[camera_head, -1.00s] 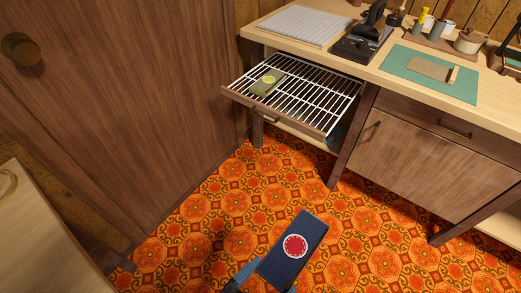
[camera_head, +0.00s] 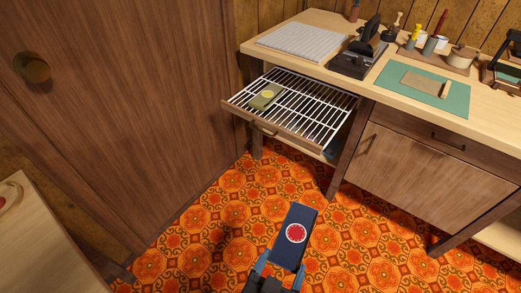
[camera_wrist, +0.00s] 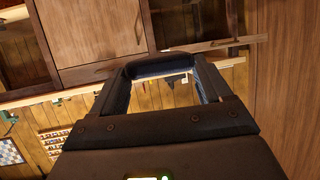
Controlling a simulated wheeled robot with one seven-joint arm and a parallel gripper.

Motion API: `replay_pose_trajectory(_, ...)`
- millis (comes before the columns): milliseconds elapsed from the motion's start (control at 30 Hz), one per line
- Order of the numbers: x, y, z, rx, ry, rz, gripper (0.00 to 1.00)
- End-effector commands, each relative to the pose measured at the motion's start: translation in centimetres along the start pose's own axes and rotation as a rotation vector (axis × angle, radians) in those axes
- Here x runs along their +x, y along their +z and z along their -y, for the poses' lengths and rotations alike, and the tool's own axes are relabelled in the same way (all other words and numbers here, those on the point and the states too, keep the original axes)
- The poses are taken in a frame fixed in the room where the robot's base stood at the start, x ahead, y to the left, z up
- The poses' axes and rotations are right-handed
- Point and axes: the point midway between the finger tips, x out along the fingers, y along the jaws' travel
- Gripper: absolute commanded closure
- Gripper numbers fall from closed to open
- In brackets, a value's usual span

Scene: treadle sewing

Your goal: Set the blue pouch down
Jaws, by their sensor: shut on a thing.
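The blue pouch (camera_head: 291,250), dark navy with a round red and white emblem, is in the lower middle of the head view. My gripper (camera_head: 281,266) is shut on its near end and holds it out in front, over the patterned floor. In the wrist view the pouch (camera_wrist: 160,68) shows as a dark blue band between the fingertips. A pulled-out wire rack drawer (camera_head: 312,128) is beyond it, under the worktop. An olive pouch (camera_head: 266,96) with a yellow emblem lies on the rack's left part.
The worktop (camera_head: 375,83) carries a pale grid board (camera_head: 305,41), a black press-like device (camera_head: 359,57) and a green mat (camera_head: 455,97). A tall brown cabinet (camera_head: 130,100) stands at left. The rack's middle and right are bare.

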Motion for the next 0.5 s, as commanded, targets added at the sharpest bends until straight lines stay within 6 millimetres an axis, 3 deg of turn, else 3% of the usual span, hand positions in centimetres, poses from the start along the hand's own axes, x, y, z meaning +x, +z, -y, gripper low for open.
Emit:
replay_pose_trajectory(267,6.5,-1.4,-2.4,-0.079,-0.183,0.002,0.53)
replay_pose_trajectory(500,10.9,-4.8,-5.8,-0.128,-0.312,-0.002,0.53)
